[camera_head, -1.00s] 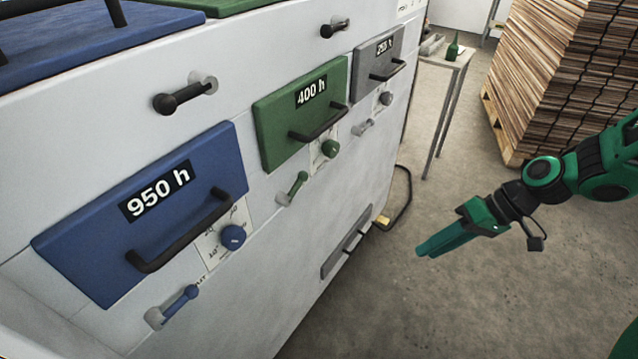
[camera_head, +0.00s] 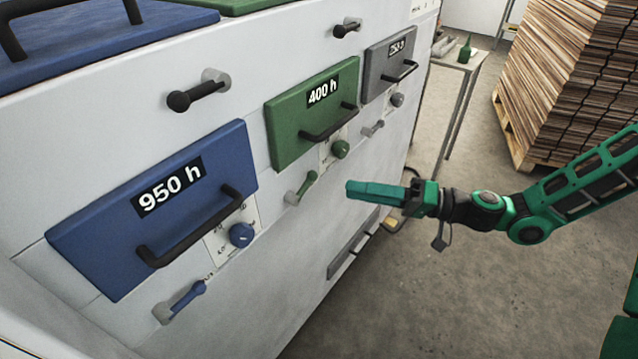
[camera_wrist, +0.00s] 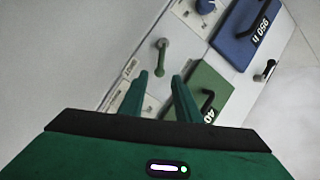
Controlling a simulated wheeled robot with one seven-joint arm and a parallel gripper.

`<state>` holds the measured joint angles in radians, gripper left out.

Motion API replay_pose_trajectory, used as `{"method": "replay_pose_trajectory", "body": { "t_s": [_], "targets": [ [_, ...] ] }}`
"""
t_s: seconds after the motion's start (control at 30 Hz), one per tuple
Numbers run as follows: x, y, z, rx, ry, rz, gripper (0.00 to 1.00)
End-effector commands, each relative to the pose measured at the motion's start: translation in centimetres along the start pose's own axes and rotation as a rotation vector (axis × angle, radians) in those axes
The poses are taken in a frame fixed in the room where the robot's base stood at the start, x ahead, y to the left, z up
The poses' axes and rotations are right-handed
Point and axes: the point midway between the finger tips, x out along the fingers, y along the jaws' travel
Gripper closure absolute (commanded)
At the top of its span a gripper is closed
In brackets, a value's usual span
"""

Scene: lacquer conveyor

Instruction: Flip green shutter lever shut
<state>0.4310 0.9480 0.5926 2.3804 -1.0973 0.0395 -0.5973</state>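The green shutter lever (camera_head: 302,187) sticks out from the white machine front, below the green 400 h panel (camera_head: 312,123). It slants, with its knob end up and to the right of its pale pivot. In the wrist view the lever (camera_wrist: 162,56) shows just beyond my fingertips, roughly in line with the gap between them. My gripper (camera_head: 350,188) is to the right of the lever in the head view, fingers pointing left, apart from it. In the wrist view my gripper (camera_wrist: 160,76) has its two fingers apart with nothing between them.
A green dial (camera_head: 340,149) sits right of the lever. A blue 950 h panel (camera_head: 150,210) with handle, blue dial (camera_head: 241,235) and blue lever (camera_head: 184,300) lies to the left. A grey panel (camera_head: 388,64) and grey lever (camera_head: 373,129) are farther along.

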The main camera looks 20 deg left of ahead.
Motion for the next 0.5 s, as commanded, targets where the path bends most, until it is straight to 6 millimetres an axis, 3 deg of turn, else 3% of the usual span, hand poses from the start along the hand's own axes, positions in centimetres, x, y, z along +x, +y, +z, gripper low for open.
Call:
{"method": "replay_pose_trajectory", "body": {
  "t_s": [0.3,0.5],
  "targets": [
    [5.6,0.0,0.1,0.0,-0.004,0.0,0.7],
    [8.1,0.0,0.1,-0.001,-0.003,0.001,0.7]
  ]
}}
